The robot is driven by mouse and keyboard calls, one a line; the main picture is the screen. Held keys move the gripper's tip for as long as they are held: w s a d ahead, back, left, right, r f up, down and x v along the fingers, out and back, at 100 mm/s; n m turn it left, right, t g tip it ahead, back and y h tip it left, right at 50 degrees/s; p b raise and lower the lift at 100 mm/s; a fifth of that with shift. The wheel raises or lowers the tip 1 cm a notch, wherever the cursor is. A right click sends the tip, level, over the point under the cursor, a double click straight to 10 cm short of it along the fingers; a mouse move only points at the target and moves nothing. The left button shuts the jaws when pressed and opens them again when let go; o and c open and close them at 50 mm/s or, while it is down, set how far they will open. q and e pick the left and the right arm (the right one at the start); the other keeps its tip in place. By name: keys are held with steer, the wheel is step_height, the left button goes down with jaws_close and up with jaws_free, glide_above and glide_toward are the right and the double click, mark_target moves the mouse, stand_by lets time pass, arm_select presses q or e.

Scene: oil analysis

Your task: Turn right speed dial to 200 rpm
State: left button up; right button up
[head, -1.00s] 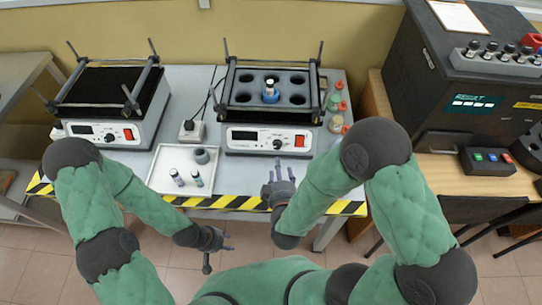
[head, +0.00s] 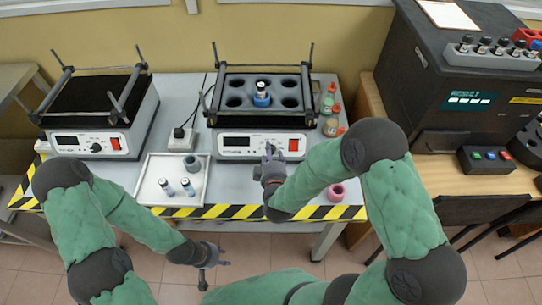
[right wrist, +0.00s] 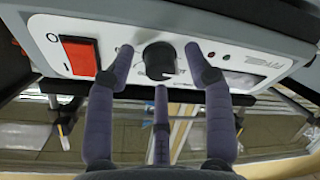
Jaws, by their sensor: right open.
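The right shaker (head: 262,120) has a white front panel with a display (head: 237,141) and a red switch (head: 294,145). Its black round speed dial (right wrist: 160,60) is in the upper middle of the right wrist view; in the head view my right gripper covers it. My right gripper (head: 270,153) is open right in front of the panel. In the right wrist view its fingers (right wrist: 162,78) are spread left, right and below the dial, with visible gaps beside it. The dial setting is unreadable. My left gripper (head: 214,262) is open and empty, low in front of the table.
A second shaker (head: 90,143) stands at the left. A white tray (head: 150,190) holds a grey cup and two vials. A blue-based vial (head: 261,97) stands in the right shaker's rack. Bottles (head: 331,108) and a pink ring (head: 337,192) are at the right.

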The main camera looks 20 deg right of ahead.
steer(key=shift+w, duration=0.1)
jaws_close()
steer(key=shift+m, duration=0.4)
steer(key=m+h, duration=0.1)
steer(key=m, duration=0.3)
steer(key=shift+a+f, duration=0.1)
steer(key=shift+a, duration=0.05)
steer(key=m, duration=0.3)
steer(key=m+h, duration=0.1)
steer(key=m, duration=0.2)
steer(key=shift+a+g+h, duration=0.1)
steer(key=shift+g+h, duration=0.2)
steer(key=shift+g, duration=0.1)
steer(key=m+g+h, duration=0.1)
steer(key=m, duration=0.5)
steer(key=shift+a+p, duration=0.1)
steer(key=shift+p, duration=0.25)
steer(key=m, duration=0.4)
steer(key=m+g+p, duration=0.1)
steer(key=m, duration=0.1)
steer(key=shift+w+r+m, duration=0.15)
steer(key=shift+r+m, duration=0.1)
steer(key=shift+m, duration=0.15)
